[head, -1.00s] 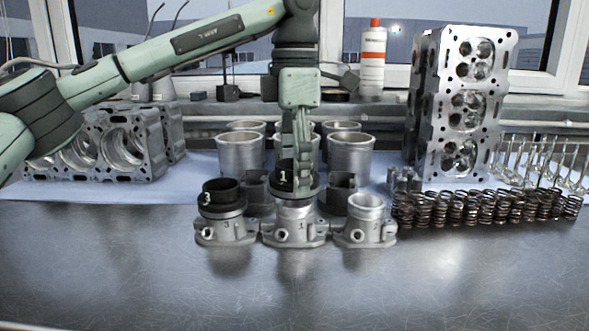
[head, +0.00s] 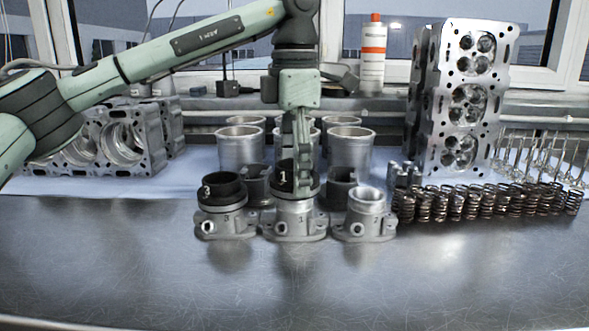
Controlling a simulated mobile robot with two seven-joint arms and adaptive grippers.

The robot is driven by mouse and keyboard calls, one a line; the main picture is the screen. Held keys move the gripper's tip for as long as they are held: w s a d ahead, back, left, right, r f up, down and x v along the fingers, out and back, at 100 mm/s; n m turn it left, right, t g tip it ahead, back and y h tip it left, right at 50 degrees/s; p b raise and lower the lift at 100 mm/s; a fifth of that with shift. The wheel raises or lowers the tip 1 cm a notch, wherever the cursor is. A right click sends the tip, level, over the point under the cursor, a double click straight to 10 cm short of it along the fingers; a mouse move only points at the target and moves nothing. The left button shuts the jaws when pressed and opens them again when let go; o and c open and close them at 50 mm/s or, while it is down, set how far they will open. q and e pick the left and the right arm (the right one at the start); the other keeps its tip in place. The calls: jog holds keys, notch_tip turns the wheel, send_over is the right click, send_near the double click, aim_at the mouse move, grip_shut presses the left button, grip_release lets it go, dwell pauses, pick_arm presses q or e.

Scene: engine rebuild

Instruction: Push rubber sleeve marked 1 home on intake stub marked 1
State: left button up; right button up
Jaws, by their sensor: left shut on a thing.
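The black rubber sleeve marked 1 (head: 283,178) stands upright at the top of the metal intake stub marked 1 (head: 294,218), the middle one of the front row. Its lower edge meets the stub; how far it is seated cannot be told. My left gripper (head: 301,180) points straight down from above and is shut on the sleeve, its fingers covering the sleeve's right part. My right gripper is not in view.
A stub with black sleeve 3 (head: 222,188) stands close on the left, a bare stub (head: 365,212) close on the right. Cylinder liners (head: 240,148) stand behind. Springs (head: 480,203) and a cylinder head (head: 462,95) are at right. The front bench (head: 300,285) is clear.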

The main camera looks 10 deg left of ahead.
pick_arm(q)
jog(key=shift+f, duration=0.2)
jog(key=shift+f, duration=0.3)
dwell(0.5)
jog(key=o, duration=0.5)
jog(key=c, duration=0.5)
